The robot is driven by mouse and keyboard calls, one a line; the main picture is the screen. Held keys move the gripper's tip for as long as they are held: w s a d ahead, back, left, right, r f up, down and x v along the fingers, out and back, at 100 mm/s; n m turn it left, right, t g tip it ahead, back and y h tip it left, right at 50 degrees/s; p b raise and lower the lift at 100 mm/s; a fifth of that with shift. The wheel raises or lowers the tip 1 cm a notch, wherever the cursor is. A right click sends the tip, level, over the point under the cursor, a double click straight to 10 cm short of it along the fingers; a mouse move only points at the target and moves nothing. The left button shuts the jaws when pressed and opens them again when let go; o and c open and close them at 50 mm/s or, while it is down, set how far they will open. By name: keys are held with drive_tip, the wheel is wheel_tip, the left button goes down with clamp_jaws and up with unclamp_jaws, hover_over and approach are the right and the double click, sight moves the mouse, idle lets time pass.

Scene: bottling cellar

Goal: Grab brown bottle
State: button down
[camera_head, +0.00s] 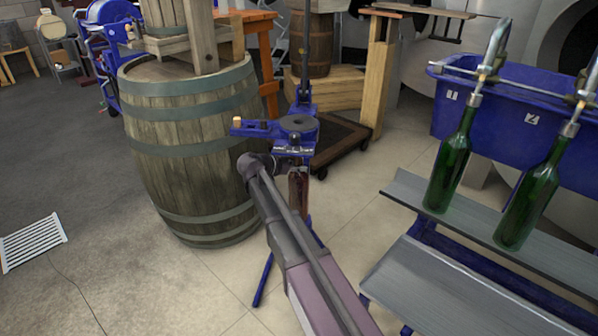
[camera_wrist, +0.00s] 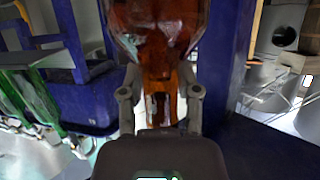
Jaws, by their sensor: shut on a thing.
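The brown bottle (camera_wrist: 155,28) fills the upper middle of the wrist view, its wide part at the top and its narrower part between the fingers. My gripper (camera_wrist: 161,95) is shut on this narrower part, one finger on each side. In the head view a strip of the brown bottle (camera_head: 298,192) shows beside my arm, just below the blue corking stand (camera_head: 296,130). My arm hides much of the bottle and the gripper there. I cannot tell whether the bottle still touches the stand.
A large wooden barrel (camera_head: 190,150) stands close on the left. Two green bottles (camera_head: 449,165) (camera_head: 532,195) hang under filler spouts at the right, over a grey shelf (camera_head: 490,235), by a blue trough (camera_head: 510,100). A low dark dolly (camera_head: 340,143) lies behind.

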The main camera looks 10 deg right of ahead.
drive_tip(key=shift+r, duration=0.2)
drive_tip(key=shift+a+r+p, duration=0.15)
drive_tip(key=shift+r+p, duration=0.3)
drive_tip(key=shift+p, duration=0.25)
drive_tip(key=s+a, duration=0.3)
drive_tip(key=a, duration=0.5)
drive_tip(key=s+a, duration=0.4)
drive_tip(key=a, duration=0.4)
drive_tip(key=shift+a, duration=0.15)
drive_tip(key=shift+r, duration=0.15)
